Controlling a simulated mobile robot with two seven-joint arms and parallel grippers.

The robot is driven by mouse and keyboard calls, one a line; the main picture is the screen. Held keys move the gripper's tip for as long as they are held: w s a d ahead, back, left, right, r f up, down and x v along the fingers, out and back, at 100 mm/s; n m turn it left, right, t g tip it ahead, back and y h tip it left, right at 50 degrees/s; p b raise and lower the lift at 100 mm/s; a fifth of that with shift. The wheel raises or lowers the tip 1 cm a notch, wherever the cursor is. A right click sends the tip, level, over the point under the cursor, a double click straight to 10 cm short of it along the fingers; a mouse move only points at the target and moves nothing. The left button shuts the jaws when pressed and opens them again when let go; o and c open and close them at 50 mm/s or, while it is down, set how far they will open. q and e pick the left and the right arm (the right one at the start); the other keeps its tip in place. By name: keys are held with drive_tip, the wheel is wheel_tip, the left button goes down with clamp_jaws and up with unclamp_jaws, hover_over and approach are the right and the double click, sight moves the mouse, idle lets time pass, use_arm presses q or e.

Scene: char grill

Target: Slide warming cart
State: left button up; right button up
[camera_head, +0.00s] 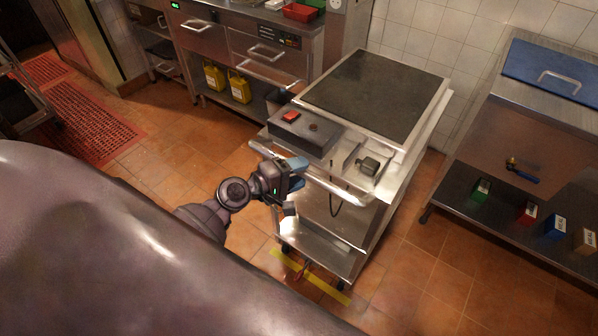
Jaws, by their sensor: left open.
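The warming cart (340,228) is a steel cart with a dark flat top (375,92), standing on casters in the middle of the view. A pale handle bar (335,190) runs along its near side. A dark box with a red switch (290,116) and a small dark grey fitting (368,165) sit behind the bar. My left gripper (297,176) is open at the handle bar, left of its middle. I cannot tell whether the bar lies between its fingers or whether they touch it. My right gripper is not in view.
A steel counter (205,40) with drawers stands behind left, with yellow jugs (239,86) on its lower shelf. A steel table (548,98) with small boxes below stands right. Yellow floor tape (335,291) lies at the cart's near end. Tiled floor is open around the cart's near side.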

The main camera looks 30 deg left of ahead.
use_arm(q)
drive_tip(key=b+v, duration=0.1)
drive_tip(key=v, duration=0.9)
drive_tip(key=shift+b, duration=0.4)
drive_tip(key=shift+a, duration=0.15)
drive_tip(key=s+d+f+m+g+y, duration=0.1)
drive_tip(key=s+f+m+y, duration=0.2)
drive_tip(key=f+m, duration=0.4)
drive_tip(key=s+d+f+m+g+y, duration=0.1)
drive_tip(key=s+d+f+m+y, duration=0.1)
drive_tip(key=s+f+m+y, duration=0.2)
drive_tip(key=shift+s+f+m+g, duration=0.15)
drive_tip(key=shift+f+m+g, duration=0.25)
drive_tip(key=shift+f+m, duration=1.35)
